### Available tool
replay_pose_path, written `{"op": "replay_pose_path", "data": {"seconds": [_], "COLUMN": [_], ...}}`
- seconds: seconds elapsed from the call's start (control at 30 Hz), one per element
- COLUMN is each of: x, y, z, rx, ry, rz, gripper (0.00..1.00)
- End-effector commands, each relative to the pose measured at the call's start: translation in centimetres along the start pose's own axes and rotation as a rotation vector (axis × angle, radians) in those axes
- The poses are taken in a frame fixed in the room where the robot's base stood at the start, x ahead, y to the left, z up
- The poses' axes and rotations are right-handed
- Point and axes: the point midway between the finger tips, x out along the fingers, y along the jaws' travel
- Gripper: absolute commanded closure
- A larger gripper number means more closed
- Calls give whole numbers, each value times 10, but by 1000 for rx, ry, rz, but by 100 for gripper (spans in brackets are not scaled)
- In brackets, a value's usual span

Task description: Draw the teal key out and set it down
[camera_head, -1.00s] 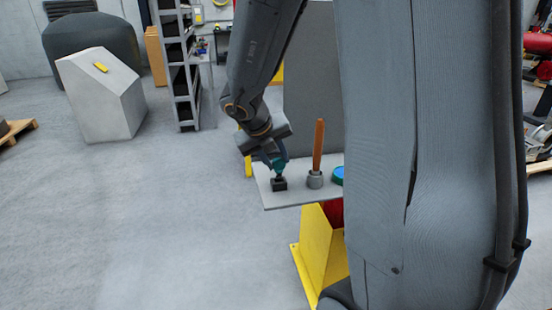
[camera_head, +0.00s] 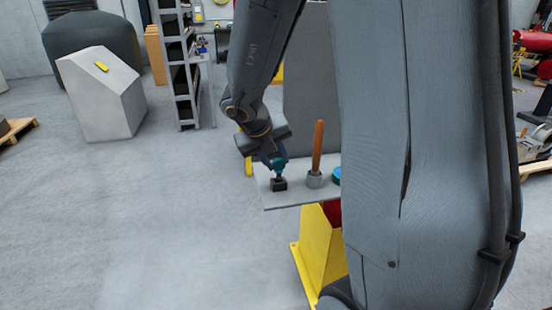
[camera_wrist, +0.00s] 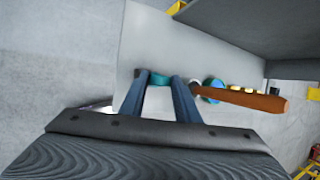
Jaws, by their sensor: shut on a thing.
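The teal key (camera_head: 278,164) stands upright at a small black block (camera_head: 279,184) near the left end of a grey shelf plate (camera_head: 300,200). My gripper (camera_head: 275,158) comes down from above and is shut on the key's head. In the wrist view the teal key (camera_wrist: 158,79) shows between the fingertips of my gripper (camera_wrist: 160,85). The key's lower end is too small to tell whether it is still inside the block.
An orange-brown handle (camera_head: 318,146) stands in a grey round socket (camera_head: 314,179) right of the key. A teal-blue round thing (camera_head: 337,175) lies further right, partly hidden by my arm. A grey panel rises behind. A yellow pedestal (camera_head: 320,245) supports the plate.

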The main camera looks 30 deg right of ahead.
Motion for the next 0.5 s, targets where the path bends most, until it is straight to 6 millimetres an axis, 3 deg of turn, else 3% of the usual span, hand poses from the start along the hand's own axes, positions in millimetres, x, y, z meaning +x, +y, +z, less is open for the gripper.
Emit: {"op": "replay_pose_path", "data": {"seconds": [0.5], "x": [3], "y": [2], "z": [-1], "rx": [-1], "ry": [-1], "rz": [0], "gripper": [98]}}
